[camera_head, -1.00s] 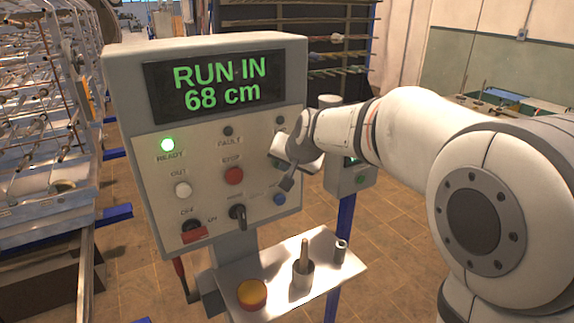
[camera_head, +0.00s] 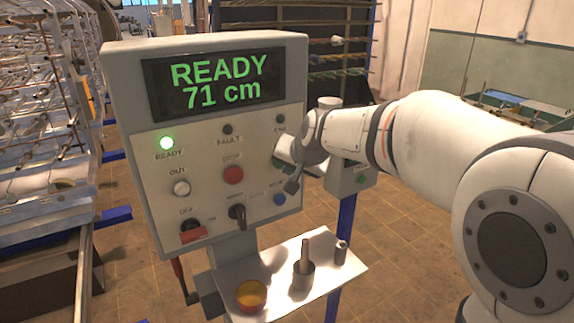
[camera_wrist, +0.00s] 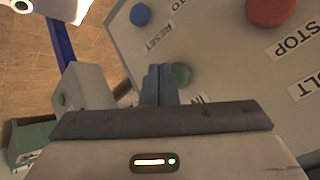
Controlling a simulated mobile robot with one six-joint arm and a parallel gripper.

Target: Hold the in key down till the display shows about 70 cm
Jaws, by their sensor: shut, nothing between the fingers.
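The control box has a display (camera_head: 215,83) that reads READY and 71 cm in green. In the wrist view a green key (camera_wrist: 181,75), most likely the in key, sits on the panel below the red STOP button. In the head view my wrist hides that key.
The panel also carries a white OUT key (camera_head: 181,188), a red STOP button (camera_head: 233,174), a blue RESET button (camera_head: 279,199) and a selector knob (camera_head: 237,212). A shelf (camera_head: 331,262) with small items juts out below.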

